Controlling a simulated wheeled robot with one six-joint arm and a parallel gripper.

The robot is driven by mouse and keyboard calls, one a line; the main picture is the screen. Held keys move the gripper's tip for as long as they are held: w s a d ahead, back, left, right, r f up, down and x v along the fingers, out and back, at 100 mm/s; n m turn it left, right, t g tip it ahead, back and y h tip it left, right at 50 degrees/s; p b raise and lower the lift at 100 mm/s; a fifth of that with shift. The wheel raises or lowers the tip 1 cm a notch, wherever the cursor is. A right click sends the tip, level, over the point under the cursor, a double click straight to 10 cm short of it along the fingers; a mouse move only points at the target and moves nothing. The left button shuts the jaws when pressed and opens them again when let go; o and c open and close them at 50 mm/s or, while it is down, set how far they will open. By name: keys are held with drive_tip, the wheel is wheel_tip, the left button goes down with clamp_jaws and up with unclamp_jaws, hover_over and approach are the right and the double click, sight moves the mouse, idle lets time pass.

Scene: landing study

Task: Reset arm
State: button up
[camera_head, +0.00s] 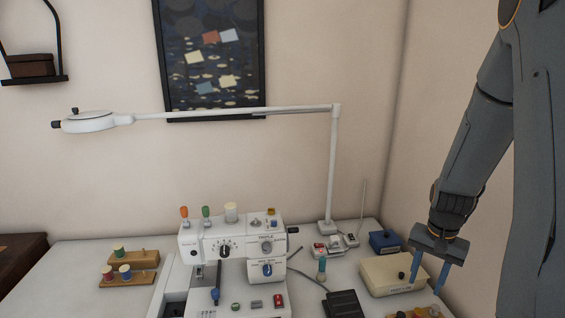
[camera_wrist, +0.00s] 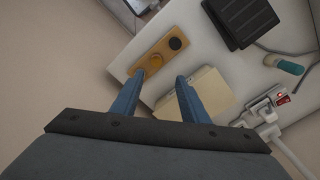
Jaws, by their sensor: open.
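My arm comes down the right side of the head view. My gripper (camera_head: 428,285) is open and empty, its two blue fingers pointing down near the right edge of the white table (camera_head: 80,268). It shows in front of a cream box (camera_head: 385,272) in the head view. In the wrist view my gripper (camera_wrist: 160,84) has its fingers spread apart, with the cream box (camera_wrist: 207,97) beyond the right finger and a wooden holder (camera_wrist: 160,57) beyond the fingertips. Nothing is between the fingers.
A white sewing machine (camera_head: 230,240) stands mid-table, with a long-armed lamp (camera_head: 333,170) behind it. A black pedal (camera_head: 345,304), a blue box (camera_head: 384,242) and wooden spool racks (camera_head: 133,260) also lie on the table. The right wall is close to my arm.

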drive_tip(key=s+a+r+n, duration=0.3)
drive_tip(key=a, duration=0.4)
drive_tip(key=s+a+r+n, duration=0.2)
drive_tip(key=s+a+n, duration=0.1)
drive_tip(key=a, duration=0.5)
drive_tip(key=s+a+r+n+t, duration=0.1)
drive_tip(key=s+a+r+n, duration=0.2)
drive_tip(key=a, duration=0.4)
drive_tip(key=shift+s+a+r, duration=0.3)
drive_tip(key=shift+s, duration=0.05)
drive_tip(key=shift+a, duration=0.1)
